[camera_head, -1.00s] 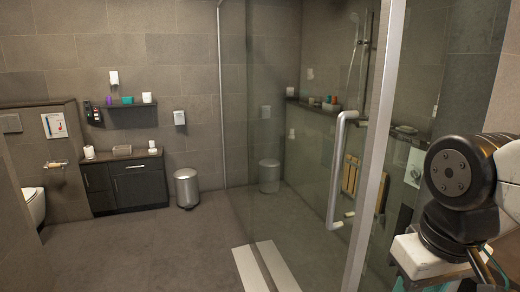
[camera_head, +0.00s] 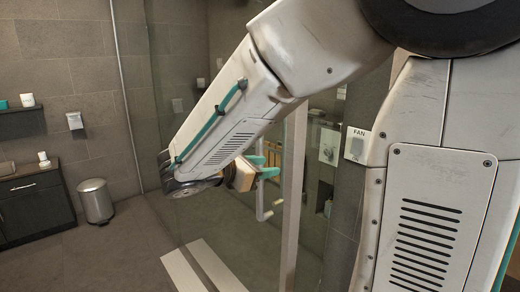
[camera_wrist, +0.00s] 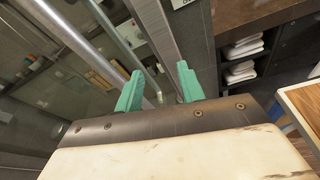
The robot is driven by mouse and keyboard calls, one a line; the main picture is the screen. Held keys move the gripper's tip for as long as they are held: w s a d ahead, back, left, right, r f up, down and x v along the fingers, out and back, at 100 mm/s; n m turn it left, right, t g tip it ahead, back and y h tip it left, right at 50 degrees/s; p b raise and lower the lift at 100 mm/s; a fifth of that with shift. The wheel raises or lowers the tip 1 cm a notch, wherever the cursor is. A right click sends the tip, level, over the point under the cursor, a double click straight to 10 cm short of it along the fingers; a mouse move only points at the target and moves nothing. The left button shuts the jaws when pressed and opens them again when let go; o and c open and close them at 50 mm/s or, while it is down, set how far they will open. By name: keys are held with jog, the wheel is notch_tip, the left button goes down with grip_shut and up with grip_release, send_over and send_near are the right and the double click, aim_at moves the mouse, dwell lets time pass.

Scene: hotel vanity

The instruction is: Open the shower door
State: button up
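The shower door (camera_head: 240,225) is a glass panel with a pale metal edge post (camera_head: 293,195). It looks closed. Its handle (camera_head: 262,207) is a metal bar; my arm and gripper hide its upper part in the head view. My gripper (camera_head: 268,172) is beside the handle, close to the door edge in the picture. In the wrist view my gripper (camera_wrist: 158,90) has its two teal fingers spread apart. Metal bars run beyond and between the fingers; I cannot tell which one is the handle, or whether a finger touches it.
A metal bin (camera_head: 96,200) and a dark cabinet (camera_head: 35,205) stand at the left. A switch labelled FAN (camera_head: 356,146) is on the wall right of the door. In the wrist view, shelves with folded towels (camera_wrist: 242,48) and a wooden surface (camera_wrist: 302,108) are at the right.

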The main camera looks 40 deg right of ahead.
aim_at(257, 150)
jog(key=w+a+n+t+h, duration=0.2)
jog(key=w+n+t, duration=0.15)
jog(key=w, duration=0.25)
jog(key=shift+n+g, duration=0.25)
jog(key=shift+n, duration=0.1)
jog(key=shift+w+r+x, duration=0.1)
jog(key=shift+r+x, duration=0.05)
jog(key=shift+x, duration=1.1)
jog(key=shift+w+r+x, duration=0.1)
jog(key=shift+r+x, duration=0.1)
jog(key=shift+x, duration=1.1)
jog(key=shift+w+r+x, duration=0.1)
jog(key=shift+r+x, duration=0.05)
jog(key=shift+x, duration=1.1)
